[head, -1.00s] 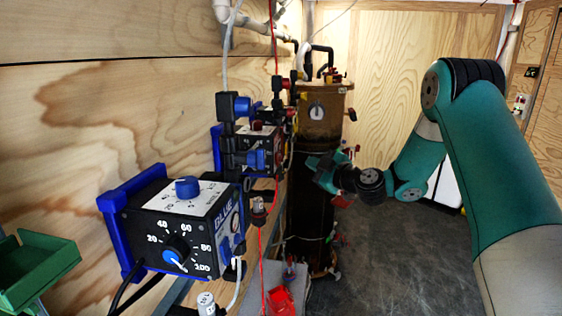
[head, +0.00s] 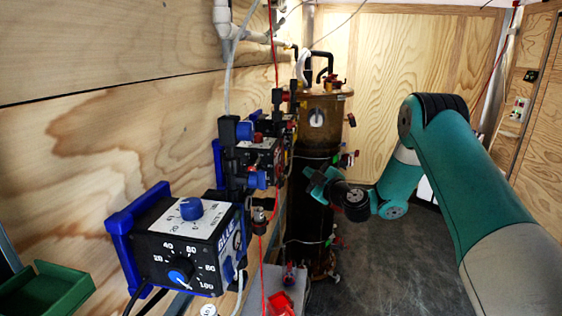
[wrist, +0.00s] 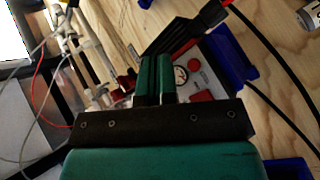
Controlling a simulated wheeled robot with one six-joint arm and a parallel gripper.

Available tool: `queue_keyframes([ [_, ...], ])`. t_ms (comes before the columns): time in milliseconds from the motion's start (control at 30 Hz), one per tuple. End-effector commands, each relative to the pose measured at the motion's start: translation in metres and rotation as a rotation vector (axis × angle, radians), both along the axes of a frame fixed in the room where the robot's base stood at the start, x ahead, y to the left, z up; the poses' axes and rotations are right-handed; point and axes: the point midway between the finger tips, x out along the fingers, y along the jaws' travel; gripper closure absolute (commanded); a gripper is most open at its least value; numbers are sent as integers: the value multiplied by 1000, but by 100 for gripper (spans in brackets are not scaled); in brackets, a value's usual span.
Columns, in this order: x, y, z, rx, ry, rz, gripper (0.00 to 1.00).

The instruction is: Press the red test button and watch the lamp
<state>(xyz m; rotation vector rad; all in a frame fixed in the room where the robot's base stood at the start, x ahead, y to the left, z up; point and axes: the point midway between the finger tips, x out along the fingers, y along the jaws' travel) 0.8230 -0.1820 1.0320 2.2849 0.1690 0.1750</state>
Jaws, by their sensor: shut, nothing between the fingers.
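My gripper (head: 318,182) is in front of the tall brown column in the head view, right of the wall-mounted pump boxes. In the wrist view its two green fingers (wrist: 154,78) are together, with nothing held. Beyond them is a pump box with a grey panel (wrist: 212,78), blue corners and a round gauge (wrist: 181,75). A small red round part (wrist: 194,65) and a larger red part (wrist: 201,95) are on that panel, apart from the fingers. I cannot tell which is the test button. I cannot make out a lamp in either view.
A blue-cornered pump box (head: 180,245) with dials is near left, and a red-marked box (head: 262,155) is behind it. The brown column (head: 325,112) stands beyond. A green bin (head: 45,292) is at lower left. The floor (head: 385,260) is clear on the right.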

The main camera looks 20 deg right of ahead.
Motion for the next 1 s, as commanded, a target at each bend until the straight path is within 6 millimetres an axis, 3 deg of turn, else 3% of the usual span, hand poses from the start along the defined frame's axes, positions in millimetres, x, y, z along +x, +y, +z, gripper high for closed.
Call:
queue_keyframes([
  [33, 4, 8, 7, 0, 2, 4, 100],
  [200, 16, 25, 1, -2, 0, 3, 100],
  [400, 23, 36, 0, -1, 0, 1, 100],
  [1000, 25, 37, 0, 0, 0, 0, 100],
])
